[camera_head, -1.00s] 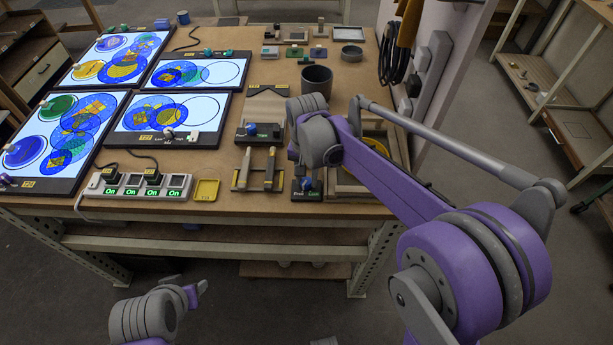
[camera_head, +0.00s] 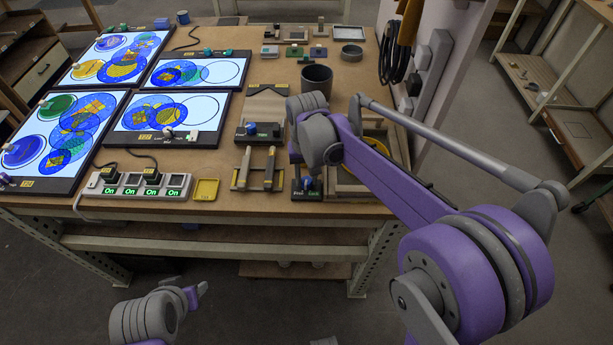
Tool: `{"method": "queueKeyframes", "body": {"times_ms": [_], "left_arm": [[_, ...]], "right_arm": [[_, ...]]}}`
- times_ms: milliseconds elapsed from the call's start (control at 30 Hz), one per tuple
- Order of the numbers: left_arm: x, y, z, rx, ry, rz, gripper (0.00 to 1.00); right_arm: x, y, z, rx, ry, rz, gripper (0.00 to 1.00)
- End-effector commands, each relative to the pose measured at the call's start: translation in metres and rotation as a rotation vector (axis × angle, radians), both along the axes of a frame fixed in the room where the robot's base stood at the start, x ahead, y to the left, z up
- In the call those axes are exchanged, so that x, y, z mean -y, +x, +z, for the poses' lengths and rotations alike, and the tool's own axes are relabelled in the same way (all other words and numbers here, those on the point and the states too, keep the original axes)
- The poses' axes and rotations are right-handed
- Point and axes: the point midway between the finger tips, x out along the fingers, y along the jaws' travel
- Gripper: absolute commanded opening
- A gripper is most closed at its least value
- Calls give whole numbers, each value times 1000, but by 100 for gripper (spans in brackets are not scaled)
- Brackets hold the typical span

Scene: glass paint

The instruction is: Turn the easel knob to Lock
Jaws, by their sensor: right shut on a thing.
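The easel knob (camera_head: 308,183) is a small blue knob on a dark box near the table's front edge. The box has a label at its front, with green lettering on its right part; which way the knob points is too small to tell. My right gripper (camera_head: 306,174) reaches down to the knob and is shut on it; its wrist hides most of the fingers. The wooden easel (camera_head: 258,172) stands just left of the box. My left gripper (camera_head: 201,288) is low in front of the table, away from everything; its finger gap cannot be made out.
Several lit panels (camera_head: 125,111) with coloured glass circles fill the table's left side. A power strip (camera_head: 137,186) and yellow tray (camera_head: 206,189) lie at the front. A second blue-knobbed box (camera_head: 252,130) and a dark cup (camera_head: 317,77) stand behind. My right arm covers the table's right side.

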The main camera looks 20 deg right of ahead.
Motion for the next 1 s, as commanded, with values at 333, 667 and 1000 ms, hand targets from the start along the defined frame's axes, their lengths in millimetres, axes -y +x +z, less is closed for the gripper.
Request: {"method": "queueKeyframes", "body": {"times_ms": [333, 667, 1000], "left_arm": [[0, -1, -4, -2, 0, 0, 50], [0, -2, -7, -3, 0, 0, 50], [0, -2, -8, -4, 0, 0, 50]], "right_arm": [[0, 0, 0, 0, 0, 325, 0], [0, 0, 0, 0, 0, 565, 0], [0, 0, 0, 1, 0, 680, 0]]}}
